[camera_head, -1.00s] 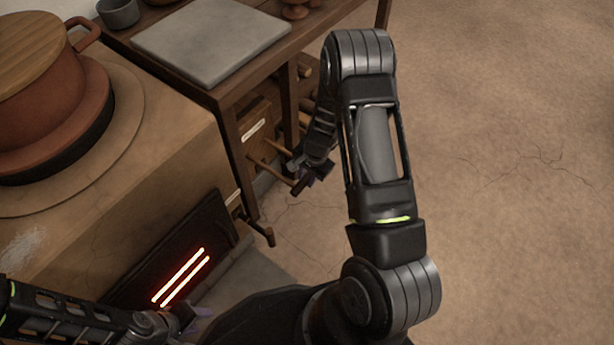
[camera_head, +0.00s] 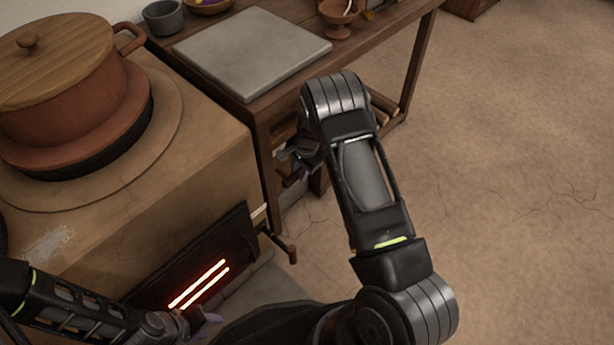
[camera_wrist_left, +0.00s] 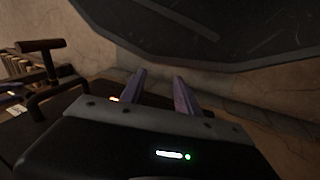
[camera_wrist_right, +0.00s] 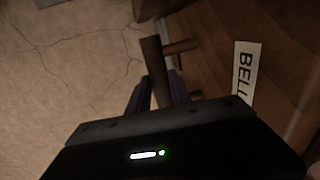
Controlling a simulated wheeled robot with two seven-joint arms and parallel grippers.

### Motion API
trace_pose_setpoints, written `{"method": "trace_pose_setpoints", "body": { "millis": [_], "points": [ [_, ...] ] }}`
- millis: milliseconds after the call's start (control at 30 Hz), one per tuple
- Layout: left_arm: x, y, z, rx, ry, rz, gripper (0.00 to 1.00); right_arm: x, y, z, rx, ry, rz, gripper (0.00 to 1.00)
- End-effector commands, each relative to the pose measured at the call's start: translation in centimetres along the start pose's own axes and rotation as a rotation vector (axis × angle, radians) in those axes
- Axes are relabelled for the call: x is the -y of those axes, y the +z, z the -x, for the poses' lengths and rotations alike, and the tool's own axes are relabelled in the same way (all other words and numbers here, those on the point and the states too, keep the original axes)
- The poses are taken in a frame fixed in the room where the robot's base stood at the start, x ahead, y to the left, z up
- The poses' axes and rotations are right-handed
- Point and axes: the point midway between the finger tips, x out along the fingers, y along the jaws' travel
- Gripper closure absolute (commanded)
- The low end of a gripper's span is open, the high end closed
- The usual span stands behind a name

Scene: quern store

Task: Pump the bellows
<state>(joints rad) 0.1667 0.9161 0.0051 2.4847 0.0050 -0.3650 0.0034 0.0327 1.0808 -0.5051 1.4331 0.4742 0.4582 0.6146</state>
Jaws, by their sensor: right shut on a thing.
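My right gripper (camera_wrist_right: 158,95) is shut on a dark wooden bar, the bellows handle (camera_wrist_right: 152,60), which stands between its fingers in the right wrist view. A wooden front beside it carries a white label (camera_wrist_right: 243,72), its readable part "BELL". In the head view my right gripper (camera_head: 298,160) is beside the side table's near leg, and my arm hides most of the bellows. My left gripper (camera_wrist_left: 160,95) is open with nothing between its fingers. It is low in front of the stove's glowing slots (camera_head: 200,284) in the head view.
The clay stove (camera_head: 215,165) bears a lidded pot (camera_head: 80,115). A crank-like handle (camera_head: 282,246) sticks out at its right corner. The side table (camera_head: 262,110) holds a grey slab (camera_head: 250,52), a grey cup (camera_head: 163,17) and a bowl (camera_head: 340,12). The floor at right is clear.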

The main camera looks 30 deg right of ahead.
Motion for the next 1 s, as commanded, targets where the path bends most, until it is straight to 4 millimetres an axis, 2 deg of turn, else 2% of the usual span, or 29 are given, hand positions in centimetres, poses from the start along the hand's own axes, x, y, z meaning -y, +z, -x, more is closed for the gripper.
{"method": "trace_pose_setpoints", "body": {
  "millis": [133, 167, 400, 767, 1000],
  "points": [
    [0.0, 0.0, 0.1, 0.0, 0.0, 0.0, 0.62, 0.0, 0.3, 0.0, 0.007, 0.003, 0.004, 1.0],
    [0.0, 0.0, 0.1, 0.0, 0.0, 0.0, 0.62, 0.0, 0.3, 0.0, 0.007, 0.003, 0.004, 0.72],
    [0.0, 0.0, 0.1, 0.0, 0.0, 0.0, 0.62, -0.1, 0.2, 0.0, 0.005, 0.002, 0.002, 0.53],
    [-0.1, 0.0, 0.3, 0.001, 0.0, 0.0, 0.62, -0.1, 0.1, 0.7, 0.003, 0.001, 0.002, 0.53],
    [-0.8, 0.3, 1.6, 0.009, 0.004, -0.005, 0.62, -0.1, 0.2, 4.3, 0.004, 0.0, 0.004, 0.53]
  ]
}}
